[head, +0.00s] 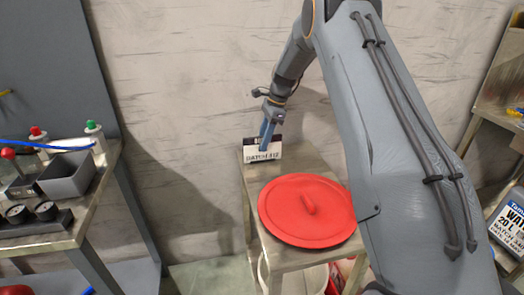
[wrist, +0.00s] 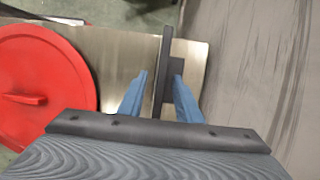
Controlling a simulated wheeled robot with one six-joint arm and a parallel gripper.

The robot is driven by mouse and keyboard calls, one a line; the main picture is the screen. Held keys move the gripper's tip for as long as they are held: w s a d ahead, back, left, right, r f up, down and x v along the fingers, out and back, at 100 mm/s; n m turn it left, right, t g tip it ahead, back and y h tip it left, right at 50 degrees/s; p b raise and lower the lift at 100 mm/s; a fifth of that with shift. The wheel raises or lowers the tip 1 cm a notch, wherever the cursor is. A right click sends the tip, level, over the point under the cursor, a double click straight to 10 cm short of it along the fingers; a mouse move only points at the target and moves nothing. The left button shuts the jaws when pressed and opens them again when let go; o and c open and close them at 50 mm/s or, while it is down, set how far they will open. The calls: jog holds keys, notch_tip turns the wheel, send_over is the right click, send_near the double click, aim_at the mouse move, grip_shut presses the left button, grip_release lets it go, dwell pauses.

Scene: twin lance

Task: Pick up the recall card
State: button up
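The recall card (head: 263,153) is a small white upright card with a dark top band and black print reading roughly "BATCH 312". It stands at the back of a small metal-topped table (head: 300,160). My gripper (head: 267,133) reaches down to the card from above. In the wrist view, the blue fingers of my gripper (wrist: 160,82) are apart, one on each side of the card's dark edge (wrist: 164,60). A gap shows between the left finger and the card. The right finger is close to the card's dark back, and I cannot tell whether they touch.
A round red lid (head: 300,222) with a handle lies on the same table, in front of the card. A wall is close behind. A workbench (head: 85,205) with a grey bin (head: 68,173) stands at left. A blue-and-white sign (head: 508,222) is at right.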

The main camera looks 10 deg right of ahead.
aim_at(257, 160)
jog(key=shift+p+x, duration=0.75)
jog(key=shift+x, duration=1.75)
grip_shut()
